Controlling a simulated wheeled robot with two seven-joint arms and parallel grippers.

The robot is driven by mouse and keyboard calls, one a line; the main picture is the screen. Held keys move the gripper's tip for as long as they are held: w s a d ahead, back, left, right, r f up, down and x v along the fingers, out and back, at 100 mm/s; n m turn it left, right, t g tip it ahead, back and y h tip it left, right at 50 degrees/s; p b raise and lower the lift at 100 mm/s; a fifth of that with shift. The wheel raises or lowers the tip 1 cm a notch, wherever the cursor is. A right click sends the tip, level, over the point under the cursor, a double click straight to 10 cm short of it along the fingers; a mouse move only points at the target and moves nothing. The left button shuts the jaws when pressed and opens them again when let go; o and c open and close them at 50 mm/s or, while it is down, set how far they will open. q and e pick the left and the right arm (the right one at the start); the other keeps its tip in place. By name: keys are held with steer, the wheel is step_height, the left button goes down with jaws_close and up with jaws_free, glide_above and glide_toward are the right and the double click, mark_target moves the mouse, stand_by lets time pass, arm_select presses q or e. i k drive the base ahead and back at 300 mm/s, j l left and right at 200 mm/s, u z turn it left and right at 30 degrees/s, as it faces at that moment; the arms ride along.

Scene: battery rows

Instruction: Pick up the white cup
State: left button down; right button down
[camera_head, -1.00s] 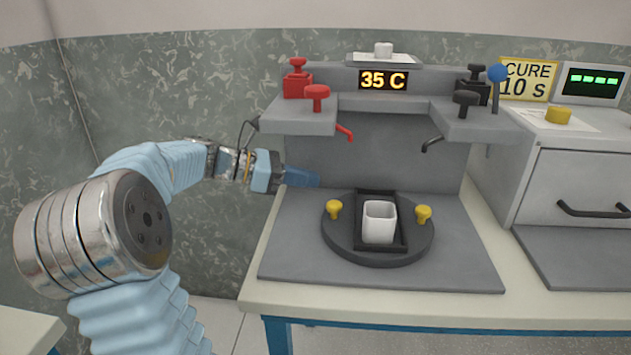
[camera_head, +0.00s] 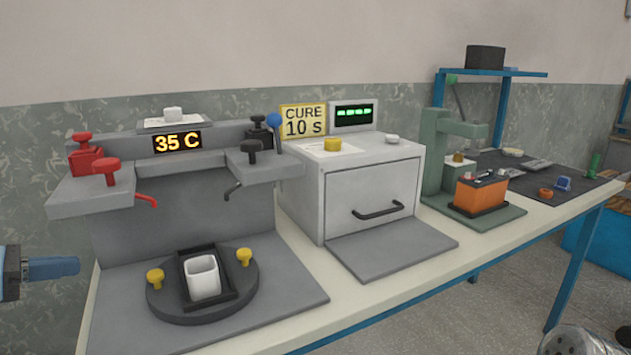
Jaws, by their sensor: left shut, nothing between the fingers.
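The white cup (camera_head: 203,277) stands upright in a black rectangular holder (camera_head: 221,261) on the round dark turntable (camera_head: 180,312). The cup is open at the top. My left gripper (camera_head: 66,267) comes in at the left edge, with its blue fingers shut and empty. It is to the left of the turntable and clear of the cup. The right gripper is not in view; a metallic arm part of mine shows at the bottom right corner.
Two yellow knobs (camera_head: 244,256) flank the holder. Side shelves with red (camera_head: 106,171) and black (camera_head: 251,150) knobs overhang the turntable's back. A grey oven (camera_head: 367,190) stands right of it, then a green press (camera_head: 438,150) with an orange battery (camera_head: 482,191).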

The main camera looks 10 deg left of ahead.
mark_target(203, 279)
steer(key=k+l, duration=0.15)
steer(key=k, duration=0.3)
steer(key=k+l, duration=0.15)
steer(key=k, duration=0.25)
